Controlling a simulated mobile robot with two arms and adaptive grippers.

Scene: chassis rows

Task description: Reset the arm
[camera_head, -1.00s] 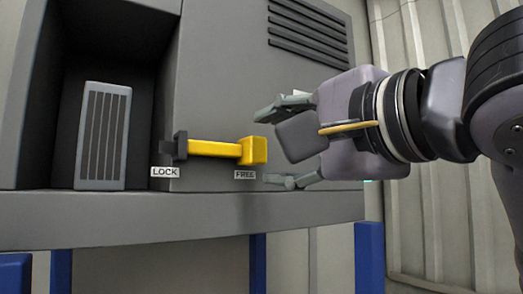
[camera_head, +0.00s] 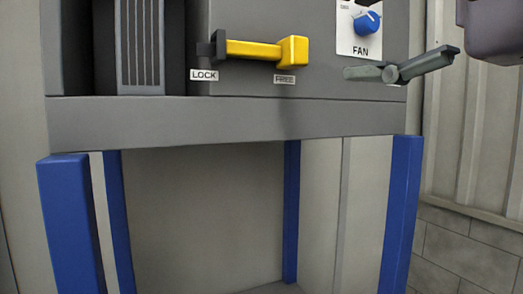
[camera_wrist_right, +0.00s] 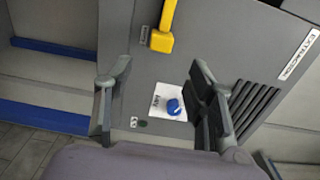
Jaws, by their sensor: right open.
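My right gripper (camera_wrist_right: 160,64) is open in the right wrist view, with its two fingers apart and nothing between them. In the head view one grey finger (camera_head: 425,65) shows at the upper right, apart from the handle; the rest is mostly cut off. The yellow handle (camera_head: 255,49) lies across the front of the grey chassis, its black end by the LOCK label (camera_head: 204,75) and its block end above the FREE label (camera_head: 284,79). The handle also shows at the top of the right wrist view (camera_wrist_right: 163,30). My left gripper is not in view.
A blue FAN knob (camera_head: 368,22) on a white plate sits right of the handle, close to my right finger. A ribbed grey module (camera_head: 139,45) stands in the left bay. Blue legs (camera_head: 402,210) carry the chassis; the space beneath is open.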

